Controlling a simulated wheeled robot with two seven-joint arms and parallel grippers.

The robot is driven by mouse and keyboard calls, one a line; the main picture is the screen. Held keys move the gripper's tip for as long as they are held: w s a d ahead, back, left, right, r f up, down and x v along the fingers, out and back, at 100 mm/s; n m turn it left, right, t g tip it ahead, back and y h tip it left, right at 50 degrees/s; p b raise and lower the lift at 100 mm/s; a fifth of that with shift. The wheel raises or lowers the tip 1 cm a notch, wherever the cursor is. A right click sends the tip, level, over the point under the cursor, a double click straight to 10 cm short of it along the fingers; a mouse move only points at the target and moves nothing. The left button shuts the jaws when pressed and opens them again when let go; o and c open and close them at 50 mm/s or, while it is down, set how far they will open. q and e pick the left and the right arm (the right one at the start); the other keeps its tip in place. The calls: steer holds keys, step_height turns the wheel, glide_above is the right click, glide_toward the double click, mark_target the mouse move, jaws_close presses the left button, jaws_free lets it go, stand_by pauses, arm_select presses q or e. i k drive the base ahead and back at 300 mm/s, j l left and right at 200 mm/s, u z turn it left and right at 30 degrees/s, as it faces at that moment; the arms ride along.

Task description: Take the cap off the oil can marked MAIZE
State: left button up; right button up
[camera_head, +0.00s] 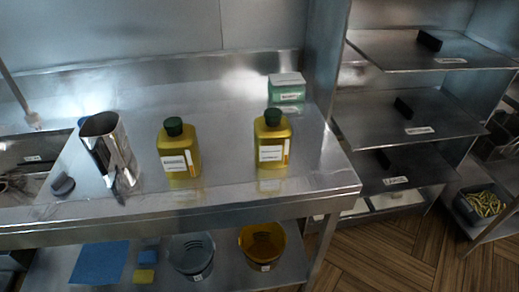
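Two yellow-gold oil cans with dark green caps stand upright on the steel counter (225,135). The left can (180,155) has its cap (173,126) on and a white label on its front. The right can (271,145) also has its cap (273,117) on and a white label. The print on both labels is too small to read, so I cannot tell which is marked MAIZE. Neither of my grippers is in view.
A shiny steel vessel (118,145) stands left of the cans, with a small dark object (62,184) beside it. A green-and-white box (287,88) is behind the right can. Buckets (262,246) are on the lower shelf. Steel shelving (400,120) stands at the right.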

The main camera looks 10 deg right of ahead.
mark_target(178, 151)
steer(key=j+z, duration=0.2)
steer(key=z, duration=0.15)
steer(key=j+z, duration=0.15)
steer(key=z, duration=0.25)
steer(key=k+j+z, duration=0.15)
steer(key=j, duration=0.25)
steer(key=k+j+z, duration=0.15)
steer(key=j, duration=0.2)
steer(key=k+j+z, duration=0.15)
steer(key=k+j, duration=0.15)
steer(key=j, duration=0.15)
steer(key=k+j, duration=0.35)
steer(key=j, duration=0.25)
